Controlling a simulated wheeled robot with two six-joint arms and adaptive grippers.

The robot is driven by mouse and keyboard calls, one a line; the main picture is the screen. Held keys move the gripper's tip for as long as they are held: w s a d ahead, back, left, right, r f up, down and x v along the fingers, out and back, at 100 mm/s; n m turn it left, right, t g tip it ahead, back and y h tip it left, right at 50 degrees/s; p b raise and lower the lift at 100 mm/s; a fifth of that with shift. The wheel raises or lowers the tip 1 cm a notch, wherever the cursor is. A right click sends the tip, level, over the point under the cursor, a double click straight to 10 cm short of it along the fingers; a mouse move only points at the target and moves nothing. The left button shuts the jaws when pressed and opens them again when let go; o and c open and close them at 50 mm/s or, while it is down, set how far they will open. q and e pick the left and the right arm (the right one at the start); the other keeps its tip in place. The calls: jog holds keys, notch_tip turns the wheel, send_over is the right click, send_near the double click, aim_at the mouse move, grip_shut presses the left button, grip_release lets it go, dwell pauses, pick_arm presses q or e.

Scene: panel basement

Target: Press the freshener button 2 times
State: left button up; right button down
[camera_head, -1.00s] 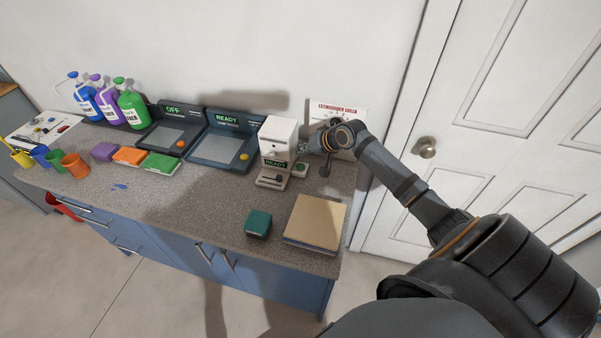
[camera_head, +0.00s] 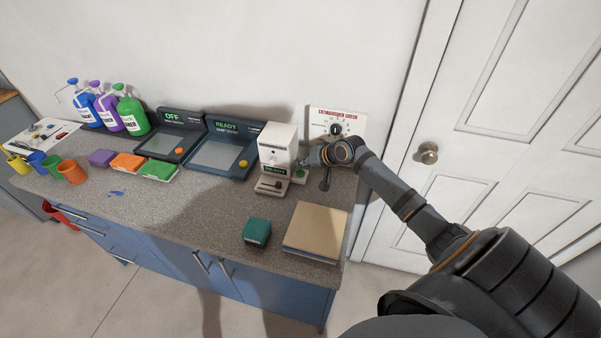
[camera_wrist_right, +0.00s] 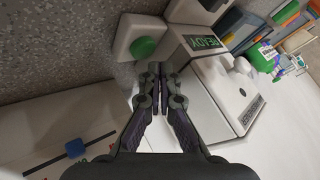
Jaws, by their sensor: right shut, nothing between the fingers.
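The freshener is a white dispenser (camera_head: 277,149) with a green-lettered READY display, standing near the right end of the counter. It also shows in the right wrist view (camera_wrist_right: 221,86). A round green button (camera_head: 300,174) sits on a small white base at its right side; the button is plain in the right wrist view (camera_wrist_right: 143,47). My right gripper (camera_wrist_right: 160,70) is shut and empty, its fingertips close beside the button. I cannot tell whether they touch it. In the head view the right gripper (camera_head: 309,161) is small and partly hidden by its wrist. My left gripper is out of view.
An extinguisher check card (camera_head: 350,119) stands behind my right wrist. A teal block (camera_head: 257,231) and a tan-topped stack (camera_head: 316,229) lie in front. Two dark panels, one reading READY (camera_head: 218,150) and one OFF (camera_head: 170,137), stand left of the freshener.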

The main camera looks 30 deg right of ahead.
jog(key=shift+f, duration=0.1)
dwell(0.7)
jog(key=shift+f, duration=0.3)
jog(key=shift+f, duration=0.5)
dwell(0.8)
jog(key=shift+r+p, duration=0.9)
jog(key=shift+p, duration=0.1)
notch_tip(320, 180, up, 5)
jog(key=p, duration=0.5)
jog(key=shift+r+p, duration=0.1)
jog(key=shift+p, duration=0.2)
